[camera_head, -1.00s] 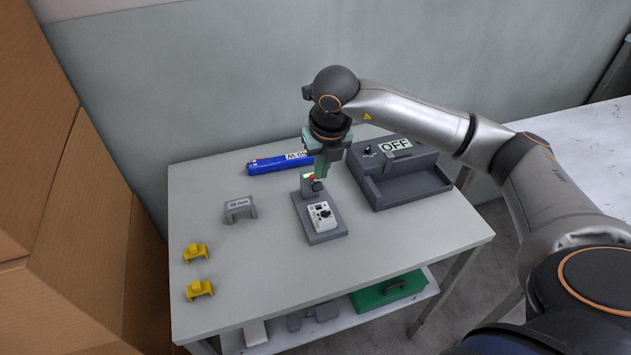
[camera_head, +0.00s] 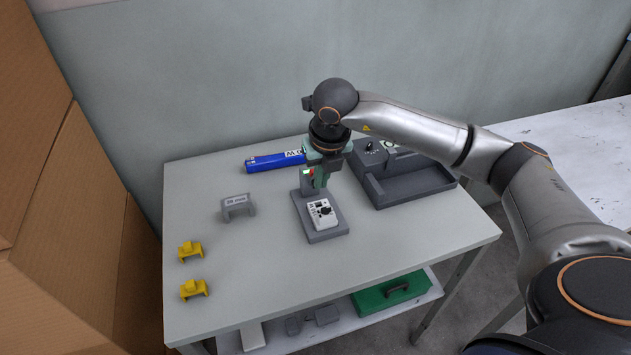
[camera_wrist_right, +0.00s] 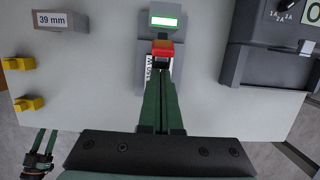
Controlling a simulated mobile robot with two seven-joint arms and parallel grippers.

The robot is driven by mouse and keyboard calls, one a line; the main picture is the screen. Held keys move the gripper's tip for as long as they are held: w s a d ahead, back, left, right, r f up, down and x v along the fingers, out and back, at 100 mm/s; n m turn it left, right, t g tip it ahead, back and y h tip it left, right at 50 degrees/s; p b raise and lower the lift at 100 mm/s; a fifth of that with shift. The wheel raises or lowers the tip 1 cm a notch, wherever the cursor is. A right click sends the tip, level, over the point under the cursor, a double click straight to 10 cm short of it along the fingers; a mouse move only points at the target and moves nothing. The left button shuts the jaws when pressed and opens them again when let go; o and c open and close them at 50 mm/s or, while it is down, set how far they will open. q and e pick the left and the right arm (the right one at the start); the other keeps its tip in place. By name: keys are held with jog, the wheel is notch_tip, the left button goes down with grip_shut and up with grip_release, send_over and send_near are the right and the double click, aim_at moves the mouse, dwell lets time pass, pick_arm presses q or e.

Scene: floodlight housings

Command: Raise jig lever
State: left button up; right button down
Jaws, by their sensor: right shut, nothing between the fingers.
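The jig is a grey plate (camera_head: 327,237) with a white switch unit (camera_head: 321,212) on it and an upright block with a lit green display behind. My right gripper (camera_head: 318,184) is shut and empty, pointing down at the jig's upright. Its green fingers (camera_wrist_right: 160,72) end close to the lever; I cannot tell whether they touch it.
A grey tray box (camera_head: 415,196) with a dial stands right of the jig. A blue bar (camera_head: 270,162) lies behind. A grey gauge block (camera_head: 238,207) and two yellow clips (camera_head: 191,251) (camera_head: 194,290) are left. The table front is clear. A green case (camera_head: 392,292) sits on the lower shelf.

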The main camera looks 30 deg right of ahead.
jog(key=shift+w+d+f+b, duration=0.1)
jog(key=shift+w+f+b, duration=0.05)
jog(key=shift+w, duration=0.3)
jog(key=shift+w+d+f+b, duration=0.1)
jog(key=shift+w+b, duration=0.05)
jog(key=shift+w, duration=0.25)
dwell(0.8)
jog(key=shift+s+a, duration=0.1)
jog(key=shift+s, duration=0.1)
dwell(0.3)
jog(key=shift+s+f, duration=0.1)
jog(key=shift+s, duration=0.15)
jog(key=shift+w+r+p, duration=0.2)
jog(key=shift+r+p, duration=0.3)
jog(key=shift+r, duration=0.1)
jog(key=shift+w+r+p, duration=0.15)
jog(key=shift+r+p, duration=0.3)
jog(key=shift+r, duration=0.15)
jog(key=shift+w+p+v, duration=0.25)
jog(key=shift+p+v, duration=0.55)
jog(key=shift+v, duration=0.4)
jog(key=shift+w+p+v, duration=0.25)
jog(key=shift+p+v, duration=0.5)
jog(key=shift+v, duration=0.5)
jog(key=shift+r, duration=0.1)
